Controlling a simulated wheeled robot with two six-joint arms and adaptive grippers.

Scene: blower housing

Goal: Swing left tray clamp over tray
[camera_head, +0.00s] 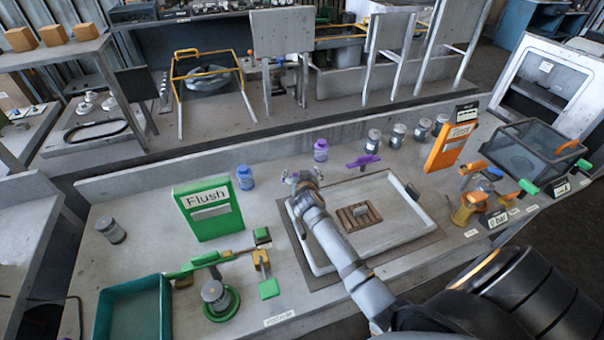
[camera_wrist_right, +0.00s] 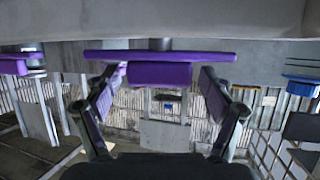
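The left tray clamp is hidden in the head view behind my right gripper (camera_head: 303,178), which is at the tray's back left corner. In the right wrist view, a purple clamp bar (camera_wrist_right: 105,56) with a purple handle block (camera_wrist_right: 160,73) lies ahead of the gripper. The fingers (camera_wrist_right: 162,82) are spread on either side of the block, with a small gap at each side. The right purple clamp (camera_head: 362,160) stands at the tray's back edge and also shows at the left of the wrist view (camera_wrist_right: 14,66). The white tray (camera_head: 418,237) lies on the bench. My left gripper is out of view.
A brown slatted block (camera_head: 358,215) sits in the tray. A purple-lidded jar (camera_head: 320,150) and a blue jar (camera_head: 245,178) stand behind. The green Flush panel (camera_head: 208,212) is left, the orange panel (camera_head: 450,147) right. My right arm crosses the tray's left part.

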